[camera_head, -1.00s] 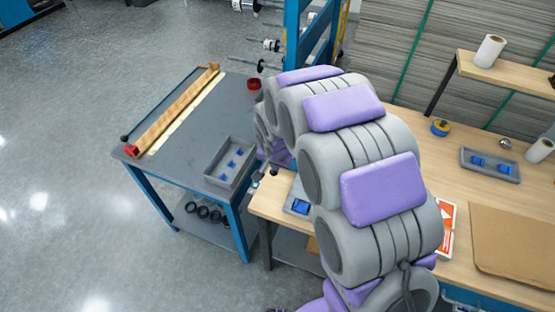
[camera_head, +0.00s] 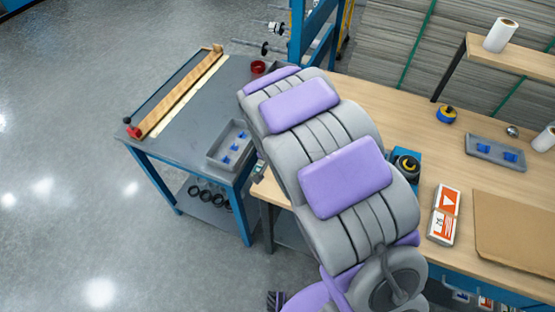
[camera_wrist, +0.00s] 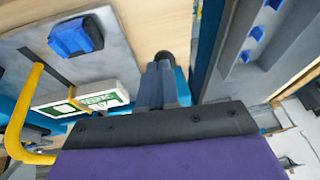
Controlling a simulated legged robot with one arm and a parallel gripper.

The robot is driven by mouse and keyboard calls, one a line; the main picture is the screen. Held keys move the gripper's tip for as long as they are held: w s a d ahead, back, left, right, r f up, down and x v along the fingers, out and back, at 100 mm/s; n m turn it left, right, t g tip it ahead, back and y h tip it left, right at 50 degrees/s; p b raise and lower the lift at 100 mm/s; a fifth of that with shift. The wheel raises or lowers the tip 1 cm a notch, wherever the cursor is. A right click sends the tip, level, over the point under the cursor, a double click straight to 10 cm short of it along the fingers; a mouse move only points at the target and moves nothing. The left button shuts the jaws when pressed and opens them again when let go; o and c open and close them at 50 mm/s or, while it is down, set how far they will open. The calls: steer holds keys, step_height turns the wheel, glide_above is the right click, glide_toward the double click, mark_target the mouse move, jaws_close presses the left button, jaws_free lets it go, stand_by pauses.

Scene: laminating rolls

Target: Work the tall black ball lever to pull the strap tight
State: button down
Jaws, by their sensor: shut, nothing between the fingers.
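A small black ball (camera_head: 127,120) stands beside a red block at the near left end of the grey table; I cannot tell whether it is the task's lever. No strap can be made out for certain. In the head view my gripper is hidden behind my own arm. In the wrist view my gripper (camera_wrist: 164,62) is shut and empty, its dark fingers together. A grey plate with a blue block (camera_wrist: 76,37) lies to the left of the fingers, apart from them.
The grey table (camera_head: 185,130) bears a wooden bar (camera_head: 180,90) and a grey tray (camera_head: 214,155) of blue pieces. The wooden bench (camera_head: 400,110) holds a blue device with a black and yellow round top (camera_head: 406,165). A yellow rail (camera_wrist: 20,115) curves at the wrist view's left. Floor at left is clear.

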steer(key=shift+s+f, duration=0.3)
steer(key=shift+f, duration=0.05)
steer(key=shift+d+r, duration=0.1)
steer(key=p+v, duration=0.3)
steer(key=v, duration=1)
steer(key=shift+s, duration=0.3)
steer(key=shift+d+r, duration=0.1)
steer(key=shift+r, duration=0.05)
